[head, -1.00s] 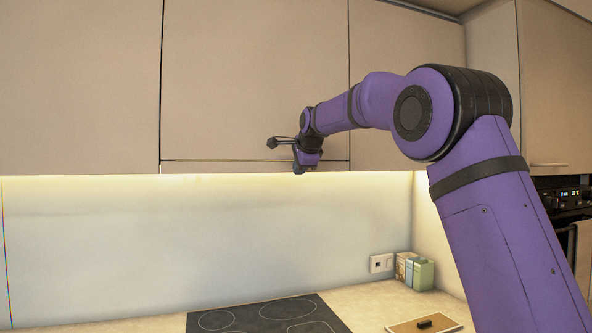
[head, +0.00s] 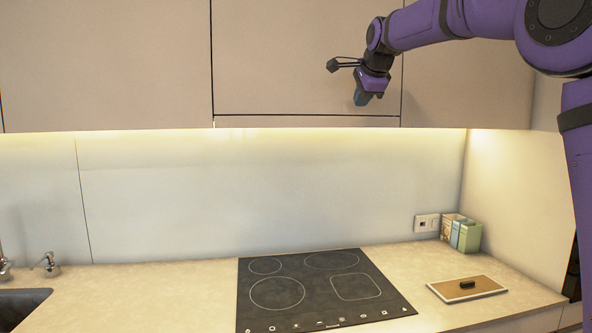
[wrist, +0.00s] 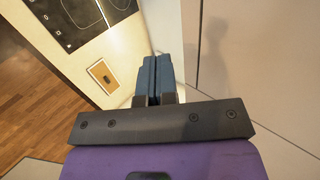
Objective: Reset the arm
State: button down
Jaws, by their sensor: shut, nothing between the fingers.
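My purple arm reaches in from the right in the head view. My gripper (head: 362,97) hangs in front of the middle upper cabinet door (head: 300,60), near its lower right part, pointing down. In the wrist view my gripper (wrist: 152,75) shows two blue-grey fingers pressed together with nothing between them. A pale upright panel stands to the right of the fingers in the wrist view. I cannot tell whether the gripper touches the door. The doors look closed.
A black cooktop (head: 320,290) lies in the counter (head: 160,290). A small board with a black handle (head: 467,288) and several small boxes (head: 462,234) are at the right. A sink (head: 22,303) is at the far left. Open air lies below the cabinets.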

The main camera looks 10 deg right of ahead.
jog(key=s+f+n+g, duration=0.1)
jog(key=s+f+n, duration=0.5)
jog(key=s, duration=0.9)
jog(key=s+a+f+n+g, duration=0.1)
jog(key=s+f+n, duration=0.5)
jog(key=s+f, duration=0.5)
jog(key=s+f+n+g, duration=0.2)
jog(key=s+f+n, duration=0.4)
jog(key=s, duration=1.3)
notch_tip(320, 180, down, 3)
jog(key=shift+a+r, duration=0.2)
